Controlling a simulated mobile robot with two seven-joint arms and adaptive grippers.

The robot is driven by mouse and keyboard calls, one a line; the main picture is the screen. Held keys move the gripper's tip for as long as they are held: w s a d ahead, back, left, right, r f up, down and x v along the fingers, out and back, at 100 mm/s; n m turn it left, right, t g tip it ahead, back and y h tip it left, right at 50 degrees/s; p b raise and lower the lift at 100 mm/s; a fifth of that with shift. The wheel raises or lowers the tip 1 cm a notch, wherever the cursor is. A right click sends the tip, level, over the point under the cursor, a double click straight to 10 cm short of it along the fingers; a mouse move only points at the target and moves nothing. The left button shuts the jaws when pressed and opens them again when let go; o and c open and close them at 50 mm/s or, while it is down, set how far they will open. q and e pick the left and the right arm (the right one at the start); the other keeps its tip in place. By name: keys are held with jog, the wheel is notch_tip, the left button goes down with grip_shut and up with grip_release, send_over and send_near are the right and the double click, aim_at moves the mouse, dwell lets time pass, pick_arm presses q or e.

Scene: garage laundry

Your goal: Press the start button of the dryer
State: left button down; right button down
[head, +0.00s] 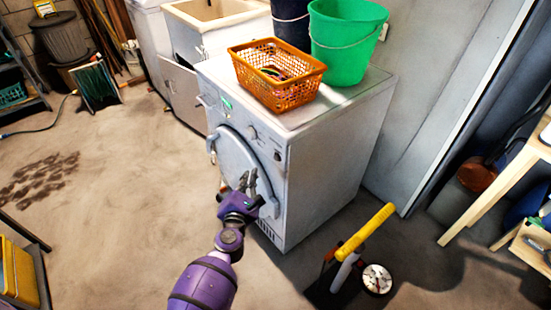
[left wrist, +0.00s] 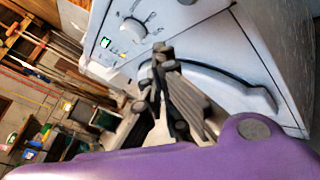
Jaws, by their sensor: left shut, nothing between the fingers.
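The dryer (head: 338,165) is a white front-loading machine with a round, shut door (head: 238,158). Its front panel carries a green display (head: 226,103), a round knob (head: 251,132) and a small dark round control (head: 277,156) near the right corner. I cannot read which control is the start button. My left gripper (head: 248,176) is shut and empty in front of the door, below the panel. In the left wrist view, my fingers (left wrist: 161,54) overlap the door's upper edge, with the knob (left wrist: 133,28) and the display (left wrist: 105,42) close by. My right gripper is not in view.
An orange basket (head: 280,88) and a green bucket (head: 345,45) stand on the dryer. A sink cabinet (head: 215,25) adjoins at the left. A yellow-handled object (head: 366,230) is on the floor at right. The floor at left is mostly clear.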

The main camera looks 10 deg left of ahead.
aim_at(277, 158)
pick_arm(q)
jog(key=shift+w+d+b, duration=0.15)
jog(key=shift+w+d, duration=0.8)
jog(key=shift+w, duration=0.2)
jog(key=shift+w+d+b, duration=0.15)
jog(key=shift+w+d, duration=0.75)
jog(key=shift+w, duration=0.25)
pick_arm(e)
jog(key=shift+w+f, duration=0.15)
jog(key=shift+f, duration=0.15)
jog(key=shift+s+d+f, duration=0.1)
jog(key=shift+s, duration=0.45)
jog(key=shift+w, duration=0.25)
pick_arm(q)
jog(key=shift+w+d, duration=0.25)
jog(key=shift+w, duration=0.1)
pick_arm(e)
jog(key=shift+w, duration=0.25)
